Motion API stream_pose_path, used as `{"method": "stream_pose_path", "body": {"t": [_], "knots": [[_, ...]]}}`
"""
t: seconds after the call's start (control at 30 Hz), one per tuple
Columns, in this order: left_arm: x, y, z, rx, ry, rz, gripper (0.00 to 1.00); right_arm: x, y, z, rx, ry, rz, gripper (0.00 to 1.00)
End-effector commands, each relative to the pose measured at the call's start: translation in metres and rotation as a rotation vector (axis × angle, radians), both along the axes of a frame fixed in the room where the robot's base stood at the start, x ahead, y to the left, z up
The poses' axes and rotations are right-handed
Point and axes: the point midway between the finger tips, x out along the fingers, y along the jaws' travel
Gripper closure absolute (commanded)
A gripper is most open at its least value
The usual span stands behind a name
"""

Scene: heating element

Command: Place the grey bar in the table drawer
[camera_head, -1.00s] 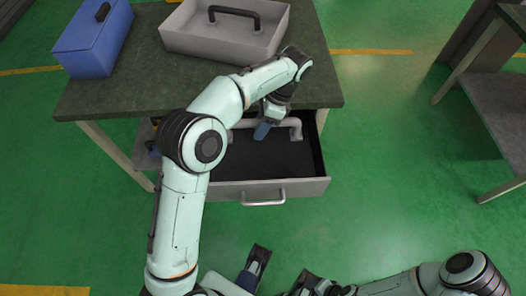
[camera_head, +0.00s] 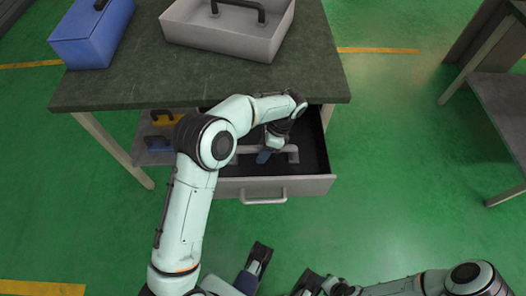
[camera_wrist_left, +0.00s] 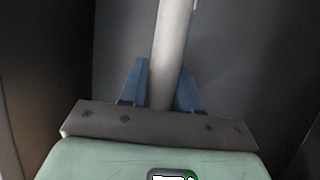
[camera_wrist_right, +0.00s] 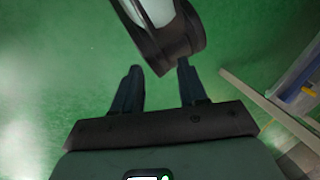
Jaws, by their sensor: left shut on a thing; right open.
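The grey bar (camera_head: 292,150) is a light, round bar with bent ends. It lies crosswise inside the outline of the table drawer (camera_head: 232,187), which is pulled out under the table. My left gripper (camera_head: 265,155) reaches down over the drawer and is shut on the bar. In the left wrist view the bar (camera_wrist_left: 173,45) stands between the blue fingers (camera_wrist_left: 162,85). Whether the bar touches the drawer floor I cannot tell. My left arm hides part of the drawer's left side. My right gripper (camera_wrist_right: 158,85) is open in the right wrist view, over green floor, away from the drawer.
On the dark tabletop (camera_head: 130,85) stand a blue box (camera_head: 85,40) and a grey tray with a black handle (camera_head: 225,38). A lower shelf left of the drawer holds a yellow-handled item (camera_head: 163,117). Another table (camera_head: 500,120) stands at right. The floor between is clear.

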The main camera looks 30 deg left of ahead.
Motion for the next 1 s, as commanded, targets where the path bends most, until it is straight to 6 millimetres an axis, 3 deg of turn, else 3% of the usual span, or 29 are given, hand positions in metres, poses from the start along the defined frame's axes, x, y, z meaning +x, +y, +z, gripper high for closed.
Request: {"method": "stream_pose_path", "body": {"t": [0.3, 0.33, 0.4, 0.77, 1.0], "knots": [[0.000, 0.000, -0.001, 0.000, -0.002, 0.000, 1.00, 0.001, 0.000, 0.000, -0.001, -0.002, -0.001, 0.58], [0.000, 0.000, -0.002, 0.000, -0.002, -0.001, 0.65, 0.001, 0.000, 0.000, -0.001, -0.003, -0.001, 0.58], [0.000, 0.000, -0.001, -0.001, -0.003, 0.000, 0.43, 0.001, 0.000, 0.000, -0.001, -0.002, -0.001, 0.58], [0.001, 0.000, 0.003, 0.000, -0.003, 0.001, 0.43, 0.000, 0.000, 0.001, 0.000, 0.000, 0.000, 0.58], [0.015, -0.010, 0.039, -0.001, -0.007, -0.001, 0.43, -0.012, 0.006, 0.013, 0.016, 0.032, 0.014, 0.58]]}}
